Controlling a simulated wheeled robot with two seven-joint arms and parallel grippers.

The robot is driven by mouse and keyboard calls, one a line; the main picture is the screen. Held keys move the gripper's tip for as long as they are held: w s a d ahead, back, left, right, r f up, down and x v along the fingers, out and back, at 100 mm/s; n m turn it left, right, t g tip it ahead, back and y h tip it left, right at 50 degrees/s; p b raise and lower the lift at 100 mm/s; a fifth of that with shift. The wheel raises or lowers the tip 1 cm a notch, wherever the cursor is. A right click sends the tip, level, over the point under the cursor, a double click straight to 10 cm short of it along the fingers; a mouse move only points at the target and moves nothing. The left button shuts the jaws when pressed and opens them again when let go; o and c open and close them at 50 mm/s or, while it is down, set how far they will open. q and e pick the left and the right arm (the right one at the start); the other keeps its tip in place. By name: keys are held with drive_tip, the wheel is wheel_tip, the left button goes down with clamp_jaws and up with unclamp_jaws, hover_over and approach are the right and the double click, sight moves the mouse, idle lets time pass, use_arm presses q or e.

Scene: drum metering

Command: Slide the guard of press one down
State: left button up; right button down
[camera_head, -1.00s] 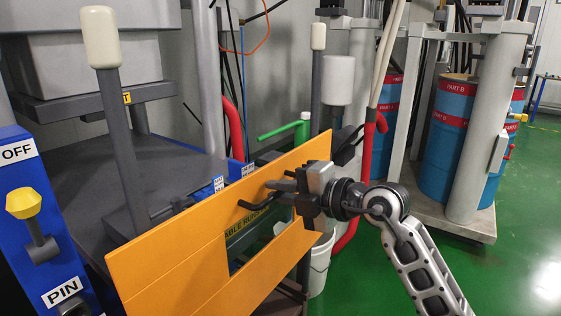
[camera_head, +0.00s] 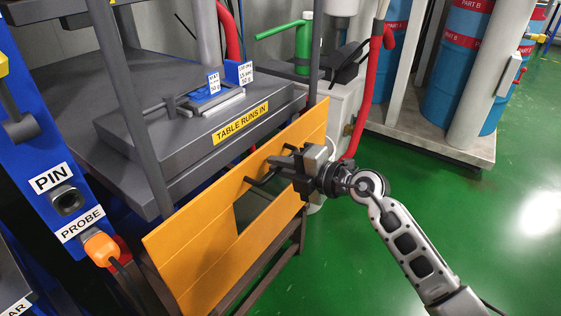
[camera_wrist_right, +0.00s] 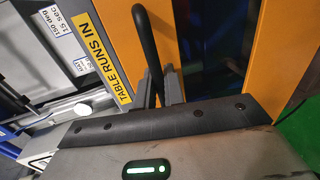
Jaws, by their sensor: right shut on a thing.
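The guard of press one (camera_head: 190,245) is an orange panel with a dark window opening and a black bar handle (camera_head: 262,180). It stands along the front of the press, its top edge below the grey table's top at the near end. My right gripper (camera_head: 280,168) is shut on the handle, on the guard's outer face. In the right wrist view the handle (camera_wrist_right: 146,45) runs down between the fingers of the gripper (camera_wrist_right: 163,92), beside the orange guard (camera_wrist_right: 178,45). The fingers partly hide the handle. My left gripper is not in view.
The press table (camera_head: 140,120) carries a small fixture (camera_head: 210,100) and a yellow "TABLE RUNS IN" label (camera_head: 241,123). A blue panel (camera_head: 50,150) with PIN and PROBE labels stands at left. Blue drums (camera_head: 455,100) stand behind. Green floor at right is clear.

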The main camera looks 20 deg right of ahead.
drive_tip(key=shift+s+f, duration=0.1)
drive_tip(key=shift+f, duration=0.4)
drive_tip(key=c, duration=1.8)
unclamp_jaws()
drive_tip(key=shift+c, duration=0.2)
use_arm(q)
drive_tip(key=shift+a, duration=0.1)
